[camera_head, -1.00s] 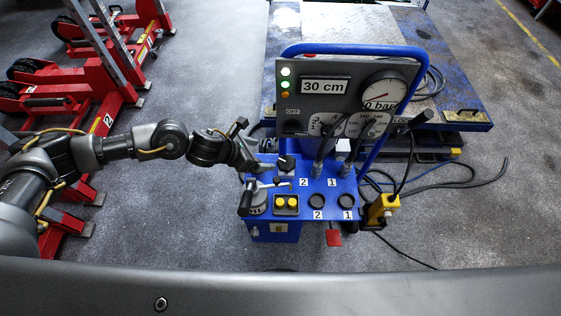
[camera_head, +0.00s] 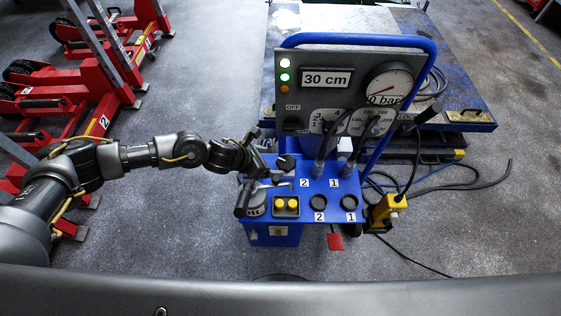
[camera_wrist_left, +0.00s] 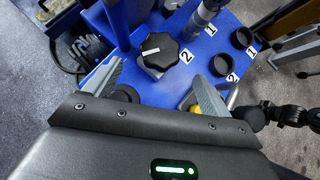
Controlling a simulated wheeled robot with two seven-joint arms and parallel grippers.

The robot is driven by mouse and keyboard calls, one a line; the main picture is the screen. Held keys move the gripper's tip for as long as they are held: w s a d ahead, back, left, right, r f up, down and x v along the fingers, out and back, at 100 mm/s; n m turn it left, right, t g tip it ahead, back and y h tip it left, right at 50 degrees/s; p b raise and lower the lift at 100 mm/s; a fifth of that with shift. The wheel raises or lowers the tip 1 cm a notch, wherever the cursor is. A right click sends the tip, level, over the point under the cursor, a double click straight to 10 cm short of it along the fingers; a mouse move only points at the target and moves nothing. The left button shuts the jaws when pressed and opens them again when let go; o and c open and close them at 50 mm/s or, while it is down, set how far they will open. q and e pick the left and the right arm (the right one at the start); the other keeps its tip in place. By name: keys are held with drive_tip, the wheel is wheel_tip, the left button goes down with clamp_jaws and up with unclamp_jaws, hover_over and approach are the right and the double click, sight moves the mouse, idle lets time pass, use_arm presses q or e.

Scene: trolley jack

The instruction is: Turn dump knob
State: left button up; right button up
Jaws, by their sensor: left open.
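A blue control cart carries a black lobed knob (camera_head: 286,162) on its top panel, left of the hose fittings; I take it as the dump knob. In the left wrist view the knob (camera_wrist_left: 159,51) shows large, with a pale label on its side. My left gripper (camera_head: 270,162) is just left of the knob in the head view. In the left wrist view the open gripper (camera_wrist_left: 156,76) has its fingers apart, with the knob ahead between and beyond their tips. I see no clear contact. My right gripper is not in view.
The cart's upright display panel (camera_head: 325,78) reads 30 cm and its gauge (camera_head: 389,86) 0 bar. Red jacks (camera_head: 100,100) stand at left.

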sight(283, 162)
use_arm(q)
drive_tip(key=x, duration=0.6)
drive_tip(key=shift+f, duration=0.1)
drive_tip(key=c, duration=1)
